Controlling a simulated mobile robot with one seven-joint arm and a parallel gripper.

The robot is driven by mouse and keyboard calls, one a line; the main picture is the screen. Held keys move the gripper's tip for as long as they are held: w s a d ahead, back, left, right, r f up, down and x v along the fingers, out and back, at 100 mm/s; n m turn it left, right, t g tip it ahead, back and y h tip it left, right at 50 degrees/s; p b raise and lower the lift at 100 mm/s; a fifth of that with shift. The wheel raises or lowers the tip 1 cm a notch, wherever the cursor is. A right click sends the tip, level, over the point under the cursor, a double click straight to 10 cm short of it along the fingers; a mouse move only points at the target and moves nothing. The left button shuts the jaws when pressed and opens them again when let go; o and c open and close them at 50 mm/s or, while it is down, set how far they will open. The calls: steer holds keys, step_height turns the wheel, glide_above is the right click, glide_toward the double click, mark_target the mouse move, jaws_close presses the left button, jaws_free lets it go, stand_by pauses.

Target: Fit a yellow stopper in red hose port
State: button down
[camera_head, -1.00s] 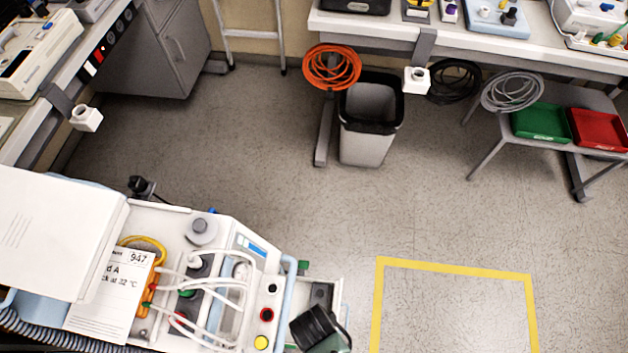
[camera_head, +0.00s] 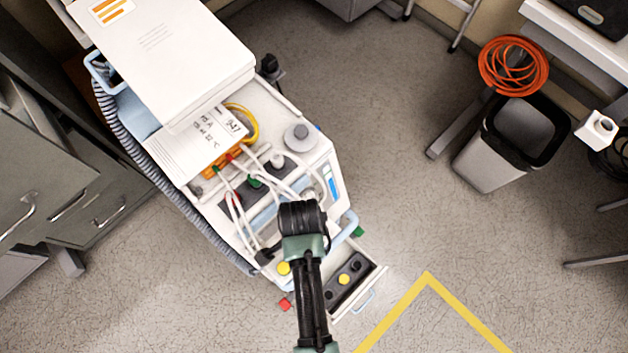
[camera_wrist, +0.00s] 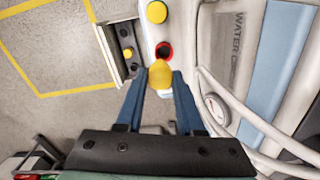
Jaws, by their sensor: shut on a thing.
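My gripper (camera_wrist: 160,84) is shut on a yellow stopper (camera_wrist: 160,73), held between its two blue fingers in the wrist view. The red hose port (camera_wrist: 165,49), a red ring with a dark hole, is on the white panel just beyond the stopper's tip. The stopper overlaps the port's near edge in the picture; I cannot tell whether they touch. In the head view my arm covers the red port, the held stopper and my fingers. A yellow round fitting (camera_wrist: 157,12) on the same panel also shows in the head view (camera_head: 284,268).
An open drawer (camera_head: 350,285) below the panel holds a yellow stopper (camera_head: 344,279) and black ones. White hoses (camera_head: 237,212) loop over the machine's top. A curved pale hose (camera_wrist: 262,125) and a gauge (camera_wrist: 216,110) are close right of my gripper. The yellow-marked floor is clear.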

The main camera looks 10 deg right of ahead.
steer(key=shift+w+a+f+b, duration=0.15)
steer(key=shift+f+b, duration=0.15)
steer(key=shift+f, duration=0.5)
steer(key=shift+w+f+b, duration=0.15)
steer(key=shift+f+b, duration=0.15)
steer(key=shift+f, duration=0.45)
steer(key=shift+f+b, duration=0.6)
steer(key=shift+f, duration=0.4)
steer(key=shift+f+b, duration=0.9)
steer(key=shift+f, duration=0.7)
steer(key=shift+c, duration=2.2)
jaws_free()
steer(key=shift+r, duration=0.1)
